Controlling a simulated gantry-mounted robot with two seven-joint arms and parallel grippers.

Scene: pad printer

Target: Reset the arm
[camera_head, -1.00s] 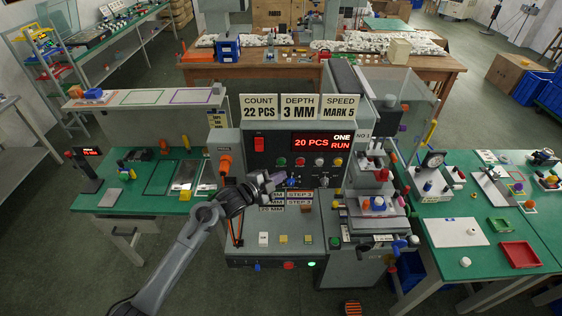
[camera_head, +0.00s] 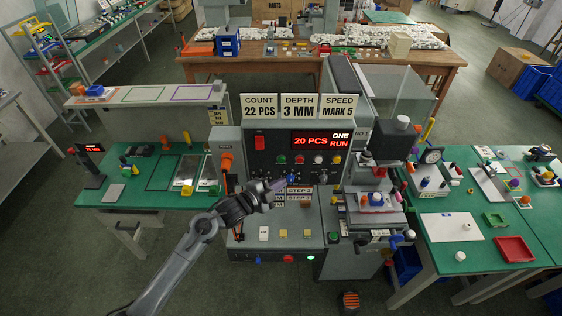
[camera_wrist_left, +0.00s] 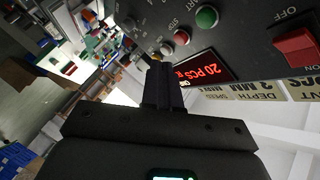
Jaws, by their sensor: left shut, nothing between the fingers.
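My left gripper (camera_head: 283,186) is shut and empty. In the left wrist view my shut fingers (camera_wrist_left: 160,75) point toward the panel, near the red display (camera_wrist_left: 205,66), a green button (camera_wrist_left: 207,16) and a red switch (camera_wrist_left: 297,45). In the head view the display (camera_head: 318,142) reads 20 PCS, ONE, RUN. My right gripper is not in view.
The printing head and fixture (camera_head: 376,199) stand right of the panel. Green tables with trays and parts flank the machine on the left (camera_head: 130,197) and right (camera_head: 446,255). A wooden bench (camera_head: 290,68) stands behind. Open floor lies at the front left.

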